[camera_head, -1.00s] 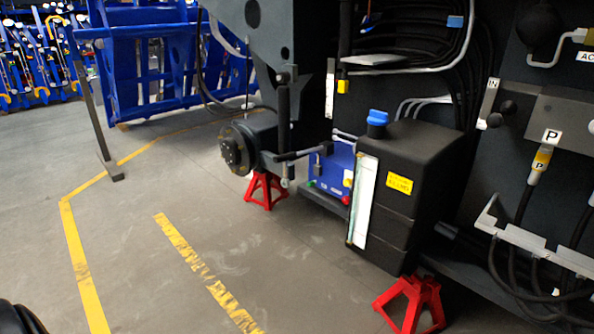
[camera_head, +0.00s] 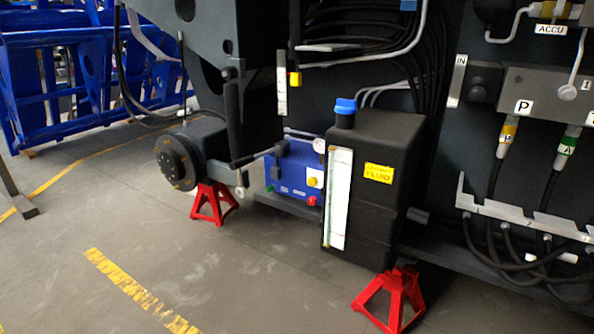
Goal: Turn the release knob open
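I cannot tell for certain which part is the release knob. A dark round knob (camera_head: 478,92) sits at the left end of the grey valve block (camera_head: 540,88), beside the white "IN" label (camera_head: 459,80). A small red knob (camera_head: 312,201) and a yellow one (camera_head: 314,182) are on the blue unit (camera_head: 290,172) left of the black fluid tank. How far any of them is turned cannot be made out. Neither of my grippers is in view.
The black fluid tank (camera_head: 378,215) with a blue cap (camera_head: 345,106) juts out from the chassis. Red stands (camera_head: 214,204) and (camera_head: 393,296) stand on the floor. Hoses hang below the valve block through a grey bracket (camera_head: 520,215). The floor at the lower left is open.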

